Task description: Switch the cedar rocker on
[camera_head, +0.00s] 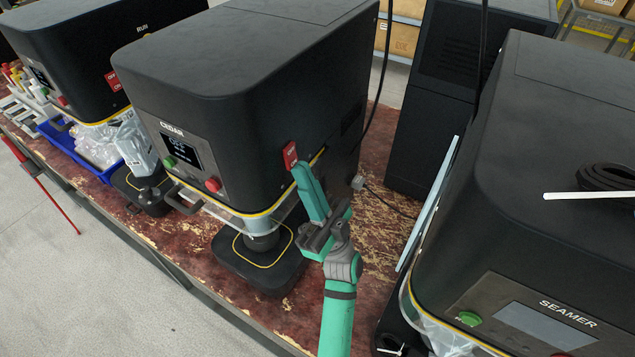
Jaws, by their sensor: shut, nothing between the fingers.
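The black machine marked CEDAR (240,90) stands on the bench left of centre. Its red rocker (290,155) with white marking is on its right side face, near the lower edge. My gripper (300,168) is shut and empty. Its green fingertips are right at the lower edge of the rocker; I cannot tell whether they touch it. The rocker's lower part is partly hidden by the fingertips, and its on or off position is not clear. The front panel has a small lit screen (182,143), a green button (170,161) and a red button (213,184).
A machine marked SEAMER (560,200) stands at the right, with a pale panel (435,205) beside it. Another black machine (75,50) with a red switch (113,81) is at the left. Cables hang behind my gripper. The worn red bench top (385,225) is partly clear between the machines.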

